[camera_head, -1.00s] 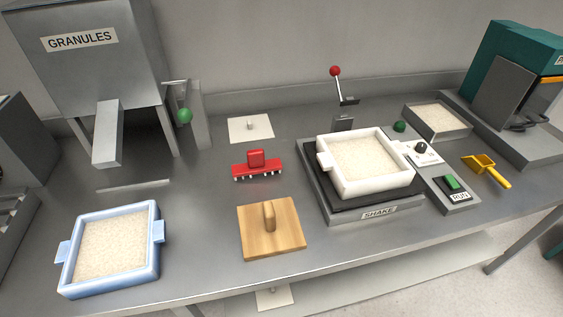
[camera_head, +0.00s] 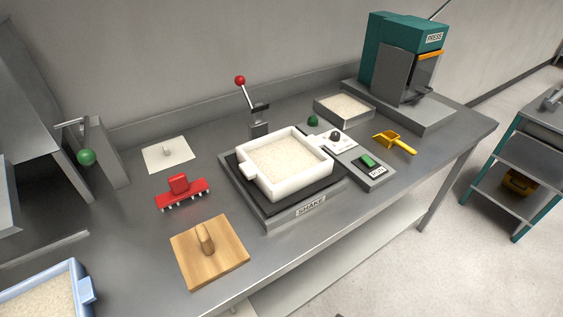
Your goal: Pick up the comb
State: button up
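The comb (camera_head: 182,192) is red, with a block handle on top and a row of pale teeth along its lower edge. It rests on the grey workbench (camera_head: 135,225), left of the shaker and behind the wooden board. Nothing covers it. My gripper is not in view.
A wooden board with a peg handle (camera_head: 222,262) lies in front of the comb, and a white plate (camera_head: 168,154) behind it. A white tray of granules (camera_head: 298,182) sits on the shaker (camera_head: 285,218). A lever with a red knob (camera_head: 240,81) stands behind. A blue tray (camera_head: 83,290) is lower left.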

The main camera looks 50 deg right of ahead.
aim_at(181, 188)
jog(key=i+j, duration=0.2)
jog(key=i+j+z, duration=0.1)
jog(key=j, duration=0.35)
jog(key=i+j, duration=0.25)
jog(key=i+j+z, duration=0.1)
jog(key=j, duration=0.3)
jog(key=i, duration=0.05)
